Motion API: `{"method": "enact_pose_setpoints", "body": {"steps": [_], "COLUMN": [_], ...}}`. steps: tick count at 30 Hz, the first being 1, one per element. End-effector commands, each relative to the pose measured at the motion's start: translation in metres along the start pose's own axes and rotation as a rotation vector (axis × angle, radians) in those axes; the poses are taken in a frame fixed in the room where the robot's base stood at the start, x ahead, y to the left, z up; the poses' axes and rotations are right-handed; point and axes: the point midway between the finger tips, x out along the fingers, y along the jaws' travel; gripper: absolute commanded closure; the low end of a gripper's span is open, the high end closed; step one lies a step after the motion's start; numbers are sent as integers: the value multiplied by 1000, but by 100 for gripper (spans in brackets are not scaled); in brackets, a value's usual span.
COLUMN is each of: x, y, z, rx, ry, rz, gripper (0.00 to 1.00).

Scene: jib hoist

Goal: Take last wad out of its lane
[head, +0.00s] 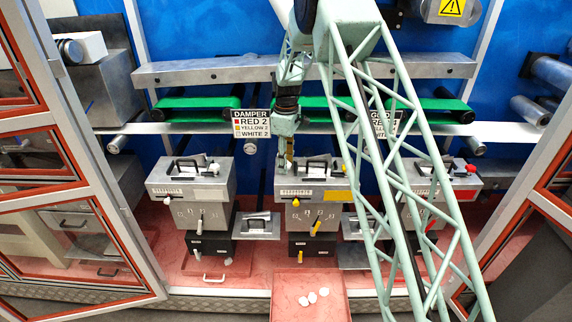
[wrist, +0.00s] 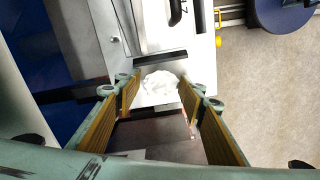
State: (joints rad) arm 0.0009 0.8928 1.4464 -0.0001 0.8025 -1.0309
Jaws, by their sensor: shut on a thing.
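My gripper (head: 284,164) is at the top of the middle grey machine (head: 320,208), near its black handle. In the wrist view my gripper (wrist: 159,92) has its two yellow-padded fingers on either side of a white crumpled wad (wrist: 159,86) and is shut on it. The wad lies just below a dark slot edge (wrist: 160,58) on a pale housing. In the head view this wad cannot be made out.
A sign (head: 251,125) reads damper, red 2, yellow 2, white 2. A second sign (head: 385,123) is partly hidden by my lattice arm. Similar machines stand left (head: 190,190) and right (head: 438,190). Open framed doors (head: 75,165) flank the bay. A grey beam (head: 230,70) crosses behind.

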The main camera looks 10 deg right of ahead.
Motion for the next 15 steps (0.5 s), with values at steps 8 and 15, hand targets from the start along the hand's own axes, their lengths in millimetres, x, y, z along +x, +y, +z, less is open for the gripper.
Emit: {"method": "enact_pose_setpoints", "body": {"steps": [8,15], "x": [-11,-29], "y": [0,0], "z": [0,0], "rx": [0,0], "ry": [1,1], "rz": [1,2], "gripper": [69,69]}}
